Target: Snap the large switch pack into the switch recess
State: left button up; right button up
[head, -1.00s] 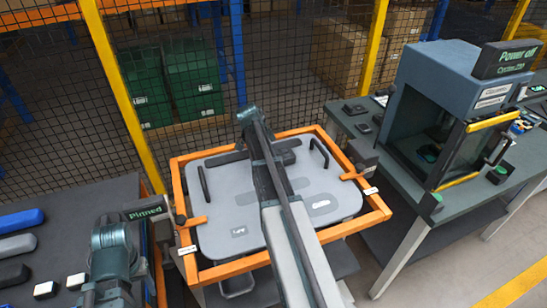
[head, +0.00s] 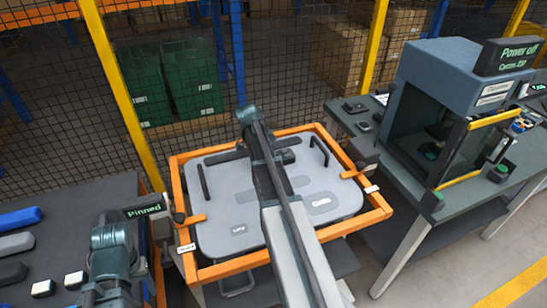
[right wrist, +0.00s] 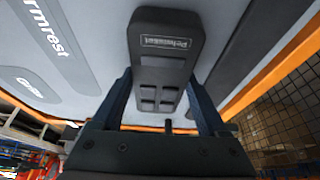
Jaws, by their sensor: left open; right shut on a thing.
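The grey door panel (head: 225,212) lies in an orange frame in the middle of the head view. A dark strip (head: 222,157) runs along its far side, partly behind my right arm; I cannot make out the switch recess clearly. My right gripper (right wrist: 158,92) is shut on the large switch pack (right wrist: 165,62), a dark block with a label and several square buttons. The pack is over the panel; whether it touches is unclear. In the head view my right arm hides most of it. My left gripper (head: 95,296) is open at the bottom left, away from the panel, partly cut off.
The orange frame (head: 240,266) surrounds the panel, with clamps at its sides. A dark table (head: 60,225) at left holds blue, grey and black bars and small white-topped blocks. A boxed machine (head: 440,80) stands on the right table. A mesh fence closes the back.

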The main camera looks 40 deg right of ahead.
jog(key=o, duration=1.4)
jog(key=shift+o, duration=0.2)
jog(key=shift+r, duration=0.15)
jog(key=p+v, duration=1.2)
jog(key=v, duration=0.1)
jog(key=shift+a+r+p, duration=0.25)
jog(key=shift+p, duration=0.15)
jog(key=shift+w, duration=0.1)
